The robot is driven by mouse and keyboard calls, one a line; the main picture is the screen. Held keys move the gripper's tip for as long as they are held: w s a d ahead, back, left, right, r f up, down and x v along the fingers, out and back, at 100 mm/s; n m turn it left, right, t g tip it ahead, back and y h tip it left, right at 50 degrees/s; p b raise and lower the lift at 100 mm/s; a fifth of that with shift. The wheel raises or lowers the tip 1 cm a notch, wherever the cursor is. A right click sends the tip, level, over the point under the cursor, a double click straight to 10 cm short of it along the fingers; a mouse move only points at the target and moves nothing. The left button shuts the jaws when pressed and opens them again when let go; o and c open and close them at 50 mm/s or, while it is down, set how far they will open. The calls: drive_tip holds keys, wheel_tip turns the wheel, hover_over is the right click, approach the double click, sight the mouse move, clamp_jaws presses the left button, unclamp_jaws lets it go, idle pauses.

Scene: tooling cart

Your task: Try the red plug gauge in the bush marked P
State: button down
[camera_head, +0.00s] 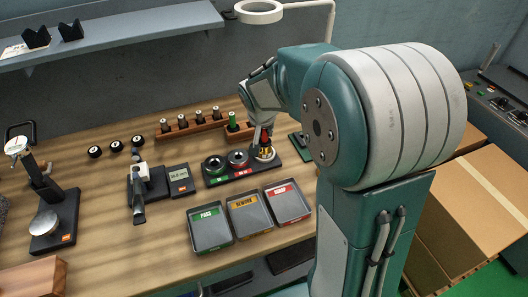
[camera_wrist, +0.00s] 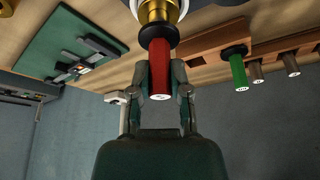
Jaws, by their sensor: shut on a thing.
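My gripper (camera_head: 266,136) is shut on the red handle of the plug gauge (camera_wrist: 160,80), with one finger on each side. The handle also shows in the head view (camera_head: 265,138). In the wrist view the gauge's black collar (camera_wrist: 158,36) meets or nearly meets a brass-coloured part at the pale-rimmed bush (camera_wrist: 143,14). In the head view the gauge stands roughly upright over this bush (camera_head: 265,154), the right one on a dark plate (camera_head: 217,183). How deep the gauge sits is hidden. No letter P is legible.
Two dark bushes stand to the left, with green (camera_head: 214,165) and red (camera_head: 237,159) labels in front. A green gauge (camera_head: 233,121) stands in a wooden block behind. Pass (camera_head: 211,248), rework (camera_head: 252,233) and scrap (camera_head: 288,219) trays lie in front. Several gauges stand in a rack (camera_head: 190,128).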

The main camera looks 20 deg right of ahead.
drive_tip(key=shift+w+r, duration=0.1)
drive_tip(key=shift+r, duration=0.35)
idle(1.1)
drive_tip(key=shift+s+f, duration=0.2)
drive_tip(key=shift+f, duration=0.4)
idle(2.8)
drive_tip(key=shift+w+r, duration=0.1)
drive_tip(key=shift+r, duration=0.65)
drive_tip(key=shift+r, duration=0.9)
drive_tip(key=shift+r, duration=2.5)
